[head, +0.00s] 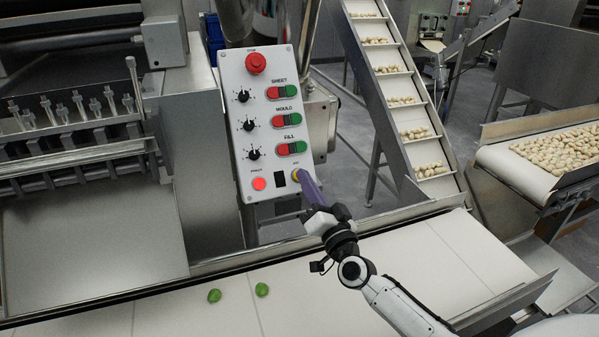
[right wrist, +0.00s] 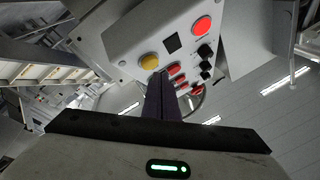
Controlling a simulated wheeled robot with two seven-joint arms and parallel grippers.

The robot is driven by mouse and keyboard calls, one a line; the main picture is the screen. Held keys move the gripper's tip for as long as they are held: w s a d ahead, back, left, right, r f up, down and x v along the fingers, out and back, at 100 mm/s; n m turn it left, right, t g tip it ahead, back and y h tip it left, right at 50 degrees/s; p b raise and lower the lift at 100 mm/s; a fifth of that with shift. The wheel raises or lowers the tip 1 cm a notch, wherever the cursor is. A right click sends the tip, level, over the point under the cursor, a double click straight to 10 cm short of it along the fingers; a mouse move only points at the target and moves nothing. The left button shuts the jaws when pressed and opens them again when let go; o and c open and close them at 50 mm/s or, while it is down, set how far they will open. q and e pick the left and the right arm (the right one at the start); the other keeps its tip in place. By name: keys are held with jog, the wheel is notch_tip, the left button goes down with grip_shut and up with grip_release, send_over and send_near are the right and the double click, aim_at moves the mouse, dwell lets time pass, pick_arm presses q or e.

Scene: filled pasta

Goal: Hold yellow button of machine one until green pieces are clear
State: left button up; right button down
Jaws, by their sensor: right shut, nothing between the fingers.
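The control panel (head: 266,110) of the machine stands upright at the centre of the head view. Its yellow button (head: 294,175) is at the lower right of the panel, partly covered by my right fingertips; it also shows in the right wrist view (right wrist: 150,61). My right gripper (head: 302,178) is shut and empty, its purple fingers pointing at the button. The tips are at or very near the button; I cannot tell whether they press it. Two green pieces (head: 214,295) (head: 262,289) lie on the white belt (head: 175,314) below the panel. My left gripper is out of view.
The panel also has a red stop knob (head: 256,63), red and green button pairs, black dials and a lit red button (head: 259,184). An inclined conveyor (head: 398,88) carries pale pieces behind. A metal machine fills the left.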

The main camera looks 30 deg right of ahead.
jog(key=s+r+p, duration=0.1)
jog(key=s+p, duration=0.1)
jog(key=s+a+r+p, duration=0.1)
jog(key=s+p, duration=0.1)
jog(key=shift+r, duration=0.3)
dwell(0.3)
dwell(0.4)
